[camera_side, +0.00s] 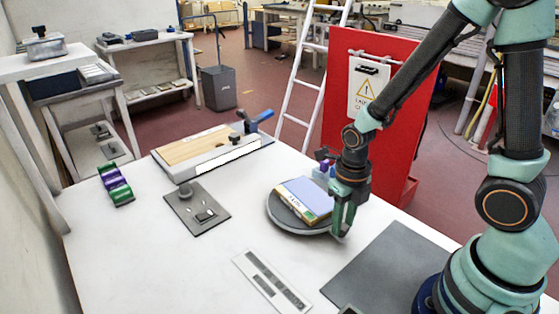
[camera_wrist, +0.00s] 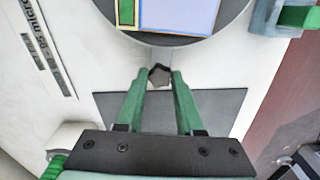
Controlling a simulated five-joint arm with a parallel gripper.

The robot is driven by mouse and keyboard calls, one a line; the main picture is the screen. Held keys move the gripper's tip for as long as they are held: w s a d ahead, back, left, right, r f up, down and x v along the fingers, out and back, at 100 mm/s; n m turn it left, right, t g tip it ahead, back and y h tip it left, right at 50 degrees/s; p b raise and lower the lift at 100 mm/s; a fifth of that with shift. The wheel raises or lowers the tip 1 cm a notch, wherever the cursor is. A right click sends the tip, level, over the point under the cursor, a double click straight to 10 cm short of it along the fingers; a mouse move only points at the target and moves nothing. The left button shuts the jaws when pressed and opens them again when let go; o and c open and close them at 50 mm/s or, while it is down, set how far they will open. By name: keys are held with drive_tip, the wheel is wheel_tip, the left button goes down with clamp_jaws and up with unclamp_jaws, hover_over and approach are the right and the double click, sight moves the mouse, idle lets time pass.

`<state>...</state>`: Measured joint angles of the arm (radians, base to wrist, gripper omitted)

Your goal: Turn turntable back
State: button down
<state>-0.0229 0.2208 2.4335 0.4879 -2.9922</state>
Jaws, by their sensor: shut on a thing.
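The turntable (camera_side: 284,221) is a grey round disc on the white table. A box with a lavender top (camera_side: 305,193) lies on it. In the wrist view the turntable (camera_wrist: 182,39) fills the top centre, with part of the box (camera_wrist: 180,14) on it. My gripper (camera_side: 341,230) reaches down at the disc's right front edge. In the wrist view my gripper's green fingers (camera_wrist: 158,78) are closed around a small dark knob (camera_wrist: 159,75) just off the disc's rim. The knob is hidden behind the fingers in the side view.
A dark mat (camera_side: 385,270) lies right front, a marked strip (camera_side: 271,280) in front. A grey plate (camera_side: 197,208), wooden cutting board (camera_side: 195,150) and green-purple rolls (camera_side: 115,184) are left.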

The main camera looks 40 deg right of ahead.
idle(0.4)
drive_tip(key=c, duration=0.5)
unclamp_jaws()
drive_tip(key=shift+c, duration=0.2)
drive_tip(key=shift+r, duration=0.1)
wheel_tip(320, 180, up, 12)
